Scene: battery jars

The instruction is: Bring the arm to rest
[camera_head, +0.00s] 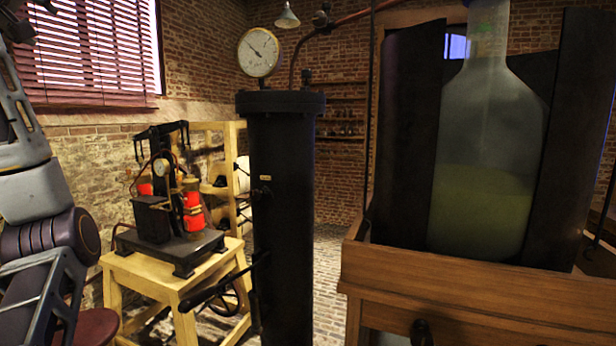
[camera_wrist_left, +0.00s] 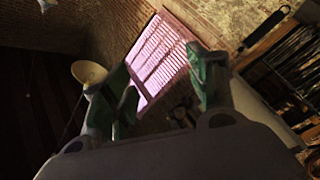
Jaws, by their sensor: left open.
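My left arm (camera_head: 45,190) is raised along the left edge of the head view, with its upper end running up to the top left corner. My left gripper (camera_wrist_left: 160,72) shows in the left wrist view with its two green-padded fingers spread apart. Nothing is between the fingers, and only the room lies beyond them. The gripper's fingers cannot be clearly made out in the head view. My right arm and gripper are in neither view.
A wooden stand (camera_head: 470,285) holds a large glass bottle (camera_head: 480,170) of greenish liquid at the right. A tall black cylinder (camera_head: 285,200) with a gauge (camera_head: 258,52) stands mid-view. Black apparatus (camera_head: 165,215) sits on a pale table (camera_head: 150,280). A blind-covered window (camera_wrist_left: 160,55) is behind the gripper.

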